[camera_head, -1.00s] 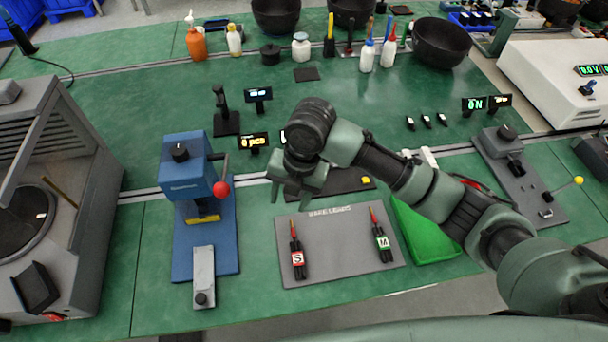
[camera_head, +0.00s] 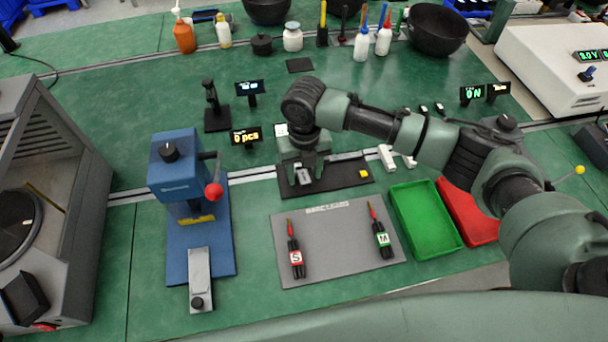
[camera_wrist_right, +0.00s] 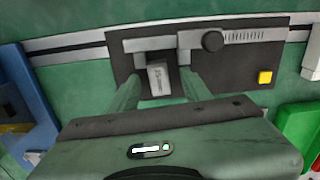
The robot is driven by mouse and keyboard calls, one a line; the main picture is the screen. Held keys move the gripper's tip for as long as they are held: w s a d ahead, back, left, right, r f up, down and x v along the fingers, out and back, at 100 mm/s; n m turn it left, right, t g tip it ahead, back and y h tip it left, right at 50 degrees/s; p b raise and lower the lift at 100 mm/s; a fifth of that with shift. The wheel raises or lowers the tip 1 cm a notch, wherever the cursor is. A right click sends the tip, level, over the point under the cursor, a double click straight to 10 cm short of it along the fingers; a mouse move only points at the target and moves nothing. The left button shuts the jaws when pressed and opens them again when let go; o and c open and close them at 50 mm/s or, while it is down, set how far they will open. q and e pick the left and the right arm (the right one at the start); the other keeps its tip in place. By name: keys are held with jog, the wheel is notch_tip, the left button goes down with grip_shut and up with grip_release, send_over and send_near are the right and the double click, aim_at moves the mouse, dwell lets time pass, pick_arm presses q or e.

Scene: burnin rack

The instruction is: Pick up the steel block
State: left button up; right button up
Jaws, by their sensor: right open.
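The steel block (camera_wrist_right: 158,78) is a small light-grey block with dark marking, on a dark fixture plate (camera_wrist_right: 228,68). It also shows in the head view (camera_head: 304,176), partly covered by my gripper. My right gripper (camera_wrist_right: 162,88) is open, with one finger on each side of the block in the wrist view. In the head view the right gripper (camera_head: 303,166) is over the left part of the fixture plate (camera_head: 345,178). I cannot tell whether the fingers touch the block. My left gripper is not in view.
A grey mat (camera_head: 335,255) with two marked tools lies in front of the plate. A green tray (camera_head: 424,222) and a red tray (camera_head: 470,215) are to the right. A blue press (camera_head: 180,180) stands left. A yellow button (camera_wrist_right: 264,77) sits on the plate.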

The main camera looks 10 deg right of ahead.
jog(key=shift+f, duration=0.15)
grip_shut()
